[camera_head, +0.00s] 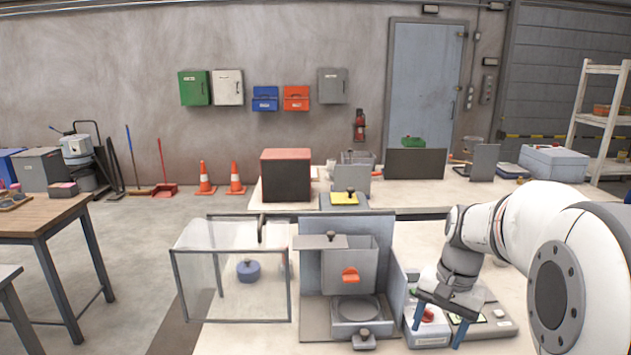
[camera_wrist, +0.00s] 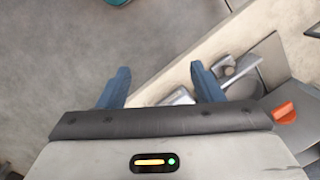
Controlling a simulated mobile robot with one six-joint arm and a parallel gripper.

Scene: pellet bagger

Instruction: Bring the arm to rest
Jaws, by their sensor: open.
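My gripper (camera_head: 439,321) is at the right of the head view, over the front bench, in front of a small box with a red button (camera_head: 428,314). Its two blue fingers are spread with nothing between them. In the wrist view my gripper (camera_wrist: 160,88) also shows its fingers apart, above the bench edge and the floor. The pellet bagger (camera_head: 345,265), a grey station with an orange handle (camera_head: 350,275) and a round plate below, stands left of my gripper. My white arm reaches in from the right edge.
A clear guard box (camera_head: 232,285) with a blue-lidded pot (camera_head: 248,270) stands left of the bagger. A grey keypad unit (camera_head: 492,321) lies right of my gripper. A back bench holds a dark red-topped box (camera_head: 286,175). Floor at left is partly clear.

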